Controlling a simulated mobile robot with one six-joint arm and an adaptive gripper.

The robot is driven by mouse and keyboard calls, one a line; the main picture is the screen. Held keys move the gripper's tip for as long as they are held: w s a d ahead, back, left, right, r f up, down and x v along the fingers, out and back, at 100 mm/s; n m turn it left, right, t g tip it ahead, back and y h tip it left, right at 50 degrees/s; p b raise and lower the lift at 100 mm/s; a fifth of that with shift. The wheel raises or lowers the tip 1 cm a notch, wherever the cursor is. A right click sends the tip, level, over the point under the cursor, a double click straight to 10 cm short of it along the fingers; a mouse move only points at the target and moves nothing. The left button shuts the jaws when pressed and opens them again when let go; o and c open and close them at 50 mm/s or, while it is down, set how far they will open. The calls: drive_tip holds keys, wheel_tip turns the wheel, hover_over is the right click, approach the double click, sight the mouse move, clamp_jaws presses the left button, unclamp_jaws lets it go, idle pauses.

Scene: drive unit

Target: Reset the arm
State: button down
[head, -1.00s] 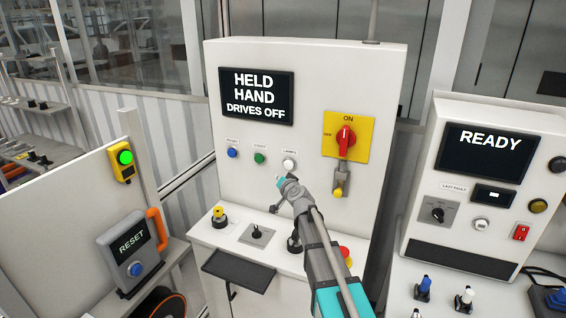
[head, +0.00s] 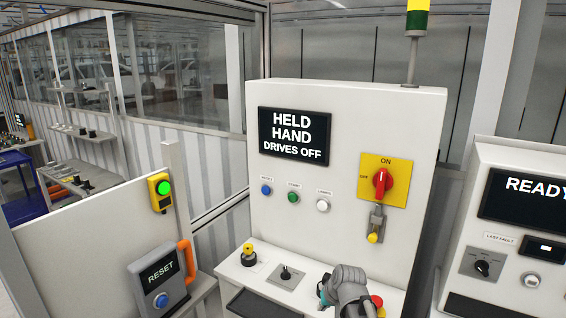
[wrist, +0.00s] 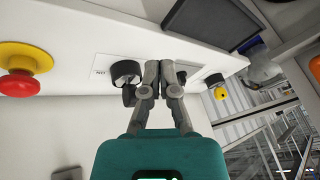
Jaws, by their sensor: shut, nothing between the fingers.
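My gripper (wrist: 159,70) is shut and empty in the wrist view, its fingers close beside a black knob (wrist: 125,72) on the white console. I cannot tell whether they touch it. In the head view only the grey and teal end of my arm shows low at the console's front; the fingertips are hidden. The cabinet screen (head: 293,136) reads HELD HAND DRIVES OFF. A blue button (head: 266,190) sits on the panel below it, left of a green and a white one. A grey pendant (head: 161,280) at lower left shows RESET above a blue button.
A red rotary switch (head: 382,181) on a yellow plate points to ON. A red mushroom button (wrist: 22,68) on a yellow base stands on the console. A small lever (head: 286,273) and a yellow-topped button (head: 248,255) are left of my arm. The right-hand screen (head: 526,197) reads READY.

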drive_tip(key=s+d+f+g+h, duration=0.2)
drive_tip(key=s+d+g+h, duration=0.1)
drive_tip(key=s, duration=0.8)
drive_tip(key=shift+s+d+f+m+g, duration=0.2)
drive_tip(key=shift+d+m+g, duration=0.25)
drive_tip(key=shift+d, duration=0.7)
